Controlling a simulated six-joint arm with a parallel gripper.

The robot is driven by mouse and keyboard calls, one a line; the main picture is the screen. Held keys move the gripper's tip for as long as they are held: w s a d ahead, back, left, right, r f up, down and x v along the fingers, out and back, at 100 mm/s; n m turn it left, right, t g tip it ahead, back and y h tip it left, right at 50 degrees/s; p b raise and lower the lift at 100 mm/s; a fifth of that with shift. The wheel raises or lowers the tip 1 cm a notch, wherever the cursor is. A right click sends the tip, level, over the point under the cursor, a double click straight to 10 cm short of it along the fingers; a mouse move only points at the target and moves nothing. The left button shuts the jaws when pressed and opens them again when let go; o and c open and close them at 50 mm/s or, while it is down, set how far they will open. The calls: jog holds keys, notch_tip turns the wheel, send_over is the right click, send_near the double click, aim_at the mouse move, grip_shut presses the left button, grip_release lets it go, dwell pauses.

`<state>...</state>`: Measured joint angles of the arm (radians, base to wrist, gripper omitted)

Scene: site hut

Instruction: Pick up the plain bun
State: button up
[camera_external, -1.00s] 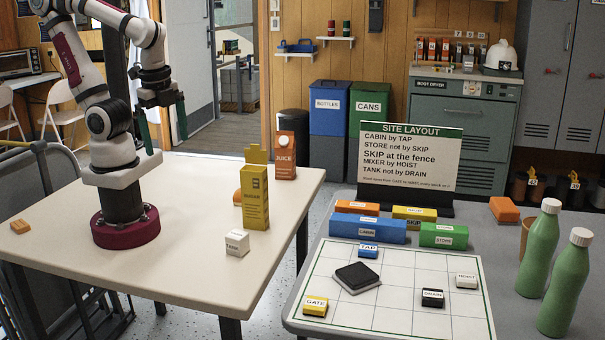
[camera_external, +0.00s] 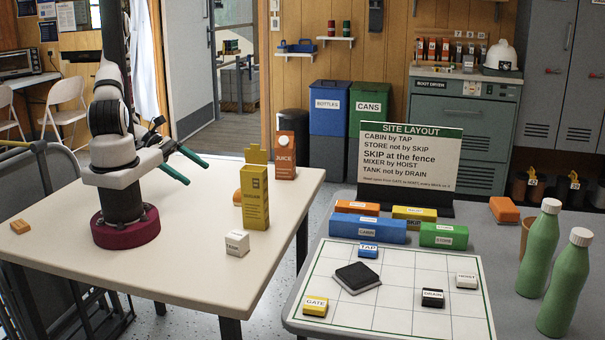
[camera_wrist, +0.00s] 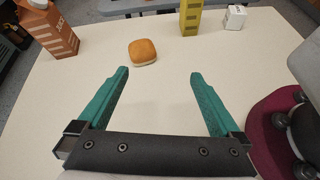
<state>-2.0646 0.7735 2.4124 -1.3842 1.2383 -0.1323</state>
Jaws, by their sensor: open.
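The plain bun (camera_wrist: 143,51) is golden brown with a pale underside and lies on the cream table. In the external view the bun (camera_external: 237,197) is mostly hidden behind the yellow carton (camera_external: 256,198). My gripper (camera_external: 188,171) is open and empty above the table, to the left of the carton. In the wrist view my gripper (camera_wrist: 158,76) has its two green fingers spread wide, with the bun beyond the fingertips and a little left of the middle.
The brown juice carton (camera_external: 285,155) stands behind the yellow carton. A small white box (camera_external: 237,242) stands in front of it. The cream table (camera_external: 190,262) is clear around my base. Another table with a layout board (camera_external: 400,295) stands right.

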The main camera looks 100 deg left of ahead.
jog(key=s+n+y, duration=0.1)
jog(key=n, duration=0.1)
jog(key=s+f+n+y, duration=0.1)
jog(key=n+y, duration=0.1)
jog(key=shift+s+a+n+t, duration=0.15)
jog(key=shift+s+n+t, duration=0.2)
jog(key=shift+n+t, duration=0.05)
jog(key=x, duration=1.5)
jog(key=shift+w+f, duration=0.2)
jog(key=shift+w, duration=0.05)
jog(key=c, duration=1.4)
